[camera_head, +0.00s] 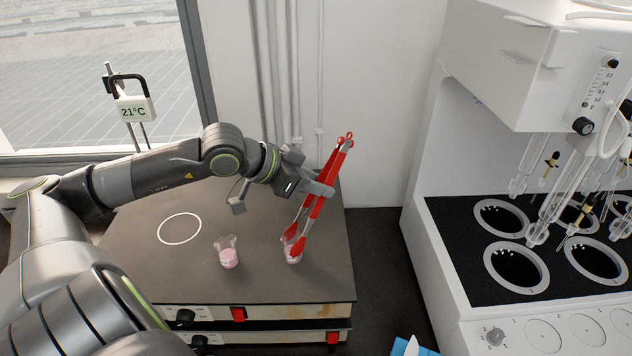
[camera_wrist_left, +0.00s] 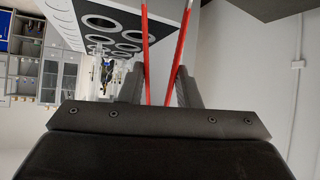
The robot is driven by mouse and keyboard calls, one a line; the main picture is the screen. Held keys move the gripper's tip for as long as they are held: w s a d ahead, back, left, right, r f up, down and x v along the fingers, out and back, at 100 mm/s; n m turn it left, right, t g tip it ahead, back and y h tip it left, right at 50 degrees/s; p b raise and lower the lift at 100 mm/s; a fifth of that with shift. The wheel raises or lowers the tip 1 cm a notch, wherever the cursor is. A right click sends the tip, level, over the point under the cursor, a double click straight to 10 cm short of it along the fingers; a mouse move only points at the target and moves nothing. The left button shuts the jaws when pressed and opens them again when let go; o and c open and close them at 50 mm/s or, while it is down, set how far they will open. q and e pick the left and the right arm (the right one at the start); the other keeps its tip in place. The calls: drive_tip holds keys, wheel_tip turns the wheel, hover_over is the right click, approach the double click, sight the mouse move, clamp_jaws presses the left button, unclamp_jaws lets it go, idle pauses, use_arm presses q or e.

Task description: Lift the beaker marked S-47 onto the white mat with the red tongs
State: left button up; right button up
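The red tongs (camera_head: 318,195) are held by my left gripper (camera_head: 325,190), tips down. They also show between the fingers in the left wrist view (camera_wrist_left: 147,50). The tong tips are around a small beaker with pink contents (camera_head: 292,252) on the right side of the dark hotplate top. A second beaker with pink contents (camera_head: 228,256) stands to its left, apart from the tongs. I cannot read the marking on either beaker. No white mat can be made out. My right gripper is not in view.
The dark hotplate (camera_head: 130,240) has a white circle outline at its left. The white distiller (camera_head: 440,250) with ringed wells stands at the right. A blue item with a white piece (camera_head: 402,347) lies at the bottom edge. A 21°C display (camera_head: 134,110) stands behind.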

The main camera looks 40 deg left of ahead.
use_arm(q)
drive_tip(key=shift+f+b, duration=0.3)
drive_tip(key=shift+f, duration=0.15)
drive_tip(key=c, duration=0.5)
wheel_tip(320, 180, up, 11)
drive_tip(key=p, duration=0.6)
drive_tip(key=shift+r, duration=0.15)
drive_tip(key=shift+r+p, duration=0.45)
drive_tip(key=shift+p, duration=0.05)
drive_tip(key=shift+f, duration=0.1)
